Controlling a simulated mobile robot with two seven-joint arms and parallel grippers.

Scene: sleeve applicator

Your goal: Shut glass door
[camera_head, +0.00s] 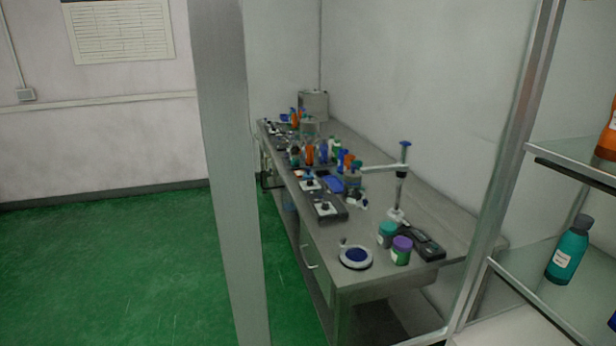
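What appears to be the glass door stands open, with a wide grey metal upright (230,170) left of the middle. Its clear pane seems to span from there to the cabinet's slanted metal post (510,140), and the bench shows through it. A short piece of bottom rail shows at the lower edge of the view. The cabinet on the right has glass shelves (560,285) and its front is open. The door's top, most of its bottom and any handle are out of view. Neither of my grippers is in view.
A teal bottle (569,252) stands on a cabinet shelf, with an orange item (608,135) above it. Behind the pane, a long grey bench (375,285) holds bottles, jars and lab devices along the wall. The green floor (120,270) at left is clear.

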